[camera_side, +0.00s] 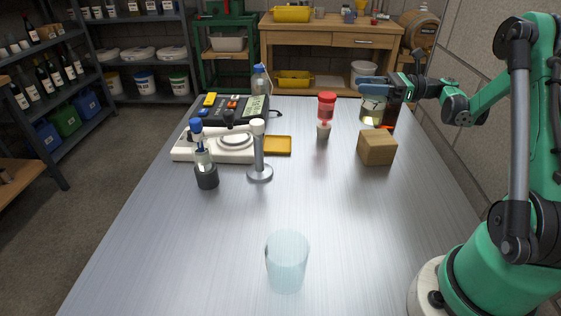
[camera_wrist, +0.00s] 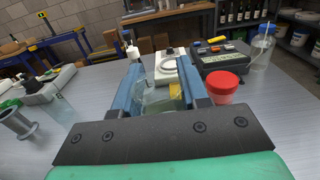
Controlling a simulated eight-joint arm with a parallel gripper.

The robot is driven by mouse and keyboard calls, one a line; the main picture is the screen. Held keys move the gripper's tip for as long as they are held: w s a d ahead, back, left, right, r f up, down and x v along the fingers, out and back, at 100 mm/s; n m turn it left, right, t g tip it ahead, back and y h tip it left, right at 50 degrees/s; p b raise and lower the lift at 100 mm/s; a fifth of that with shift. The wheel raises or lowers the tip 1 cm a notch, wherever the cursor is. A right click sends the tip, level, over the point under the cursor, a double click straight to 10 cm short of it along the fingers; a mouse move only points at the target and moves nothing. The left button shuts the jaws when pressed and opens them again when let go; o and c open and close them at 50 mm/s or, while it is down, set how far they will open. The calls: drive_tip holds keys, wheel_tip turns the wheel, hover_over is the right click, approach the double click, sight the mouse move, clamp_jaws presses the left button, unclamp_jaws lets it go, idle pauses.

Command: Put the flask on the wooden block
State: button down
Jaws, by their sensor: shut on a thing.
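The flask (camera_side: 373,108) is clear glass with some pale yellowish liquid, below my gripper (camera_side: 371,88) in the side view. My gripper's blue fingers are shut on its upper part. In the wrist view the flask (camera_wrist: 160,98) shows between the two fingers, partly hidden by the dark gripper plate. The wooden block (camera_side: 377,148) is a plain brown cuboid on the table, nearer the side camera than the flask. The flask appears beyond the block, not on it; its exact height above the table is hard to tell. I cannot make out the block in the wrist view.
A red-capped bottle (camera_side: 326,108) stands left of the flask. A white balance (camera_side: 215,144), grey stand (camera_side: 259,160), blue-topped bottle (camera_side: 206,172) and clear cup (camera_side: 287,262) are farther off. The table's right front is clear.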

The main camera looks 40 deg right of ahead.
sight(361, 120)
drive_tip(key=shift+f, duration=1.85)
drive_tip(key=shift+f, duration=0.1)
drive_tip(key=shift+c, duration=2.3)
unclamp_jaws()
drive_tip(key=v, duration=0.7)
drive_tip(key=shift+s+d, duration=0.2)
drive_tip(key=shift+d, duration=0.05)
